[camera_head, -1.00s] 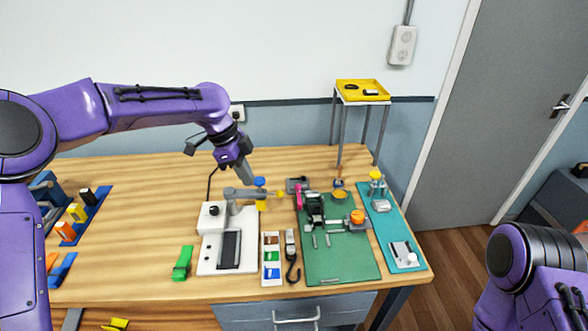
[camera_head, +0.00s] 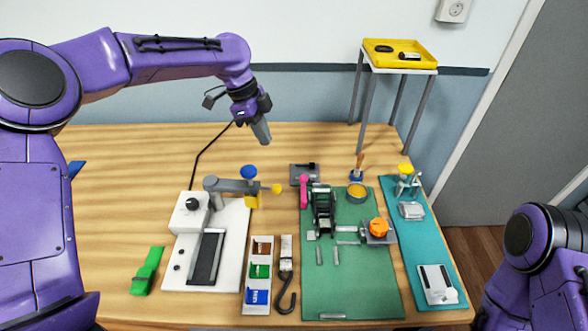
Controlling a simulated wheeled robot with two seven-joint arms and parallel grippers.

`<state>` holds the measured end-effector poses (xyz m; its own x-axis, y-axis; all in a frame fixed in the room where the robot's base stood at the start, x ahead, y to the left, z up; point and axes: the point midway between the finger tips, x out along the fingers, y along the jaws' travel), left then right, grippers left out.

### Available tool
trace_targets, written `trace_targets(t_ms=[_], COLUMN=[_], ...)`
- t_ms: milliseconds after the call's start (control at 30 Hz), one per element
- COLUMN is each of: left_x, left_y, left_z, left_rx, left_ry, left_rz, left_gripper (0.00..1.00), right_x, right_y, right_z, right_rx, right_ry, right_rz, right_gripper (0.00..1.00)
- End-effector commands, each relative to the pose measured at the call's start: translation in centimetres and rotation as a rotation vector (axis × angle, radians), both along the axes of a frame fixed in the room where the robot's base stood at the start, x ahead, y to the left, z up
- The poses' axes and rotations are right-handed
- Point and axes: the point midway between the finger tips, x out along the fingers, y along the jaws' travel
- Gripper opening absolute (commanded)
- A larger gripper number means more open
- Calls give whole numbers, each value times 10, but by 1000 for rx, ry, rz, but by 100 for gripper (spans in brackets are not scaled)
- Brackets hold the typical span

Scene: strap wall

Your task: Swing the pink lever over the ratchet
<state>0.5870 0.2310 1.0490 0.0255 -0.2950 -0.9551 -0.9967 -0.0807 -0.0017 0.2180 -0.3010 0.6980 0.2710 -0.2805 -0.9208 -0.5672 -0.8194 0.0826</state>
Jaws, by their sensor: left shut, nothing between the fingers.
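The pink lever (camera_head: 304,190) stands at the left side of the black ratchet (camera_head: 323,211), near the back left of the green mat (camera_head: 352,283). My left gripper (camera_head: 264,138) is shut and empty. It hangs over the back of the table, behind and to the left of the pink lever and apart from it. My right arm shows at the lower right edge, but its gripper is outside the picture.
A white machine with a grey arm (camera_head: 232,186) and blue knob (camera_head: 249,172) stands left of the mat. A tray of coloured pieces (camera_head: 257,308) and a hook (camera_head: 286,270) lie in front. An orange knob (camera_head: 378,227) is right of the ratchet. The left tabletop is mostly clear.

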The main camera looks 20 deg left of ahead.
Motion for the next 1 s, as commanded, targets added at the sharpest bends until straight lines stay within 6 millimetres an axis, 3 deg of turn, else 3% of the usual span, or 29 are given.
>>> trace_targets(t_ms=[400,867,1000], left_x=[0,1,3], left_y=[-2,-28,-51], left_z=[-7,-95,-98], left_rx=[1,2,3], left_ry=[2,5,1], left_rz=[0,2,1], left_gripper=[0,0,0], right_x=[0,0,0], right_y=[0,0,0], right_z=[1,17,27], right_rx=[0,0,0], right_ry=[0,0,0], right_rz=[0,0,0], right_gripper=[43,43,43])
